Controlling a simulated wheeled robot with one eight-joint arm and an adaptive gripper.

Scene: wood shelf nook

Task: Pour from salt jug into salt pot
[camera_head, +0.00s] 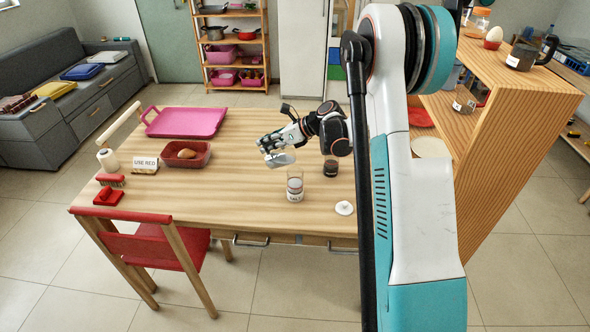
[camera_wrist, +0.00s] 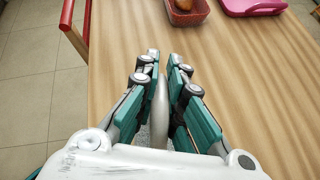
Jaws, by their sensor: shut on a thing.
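My gripper (camera_head: 272,150) is over the table, shut on a pale grey-white thing (camera_head: 281,159), likely the salt jug. In the wrist view my gripper (camera_wrist: 164,62) has this pale thing (camera_wrist: 161,98) between its fingers, seen as a narrow upright shape. The held thing looks tilted in the head view; its contents and mouth cannot be made out. A clear glass pot with a white label (camera_head: 295,188), likely the salt pot, stands upright on the table just below the held thing in the picture, apart from it. No stream between them is visible.
A dark labelled jar (camera_head: 331,168) and a round white lid (camera_head: 344,208) are right of the glass pot. A red basket (camera_head: 204,155), pink tray (camera_head: 160,123) and sign (camera_head: 145,165) are on the left. A wooden shelf (camera_head: 530,110) stands right. The table's middle left is clear.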

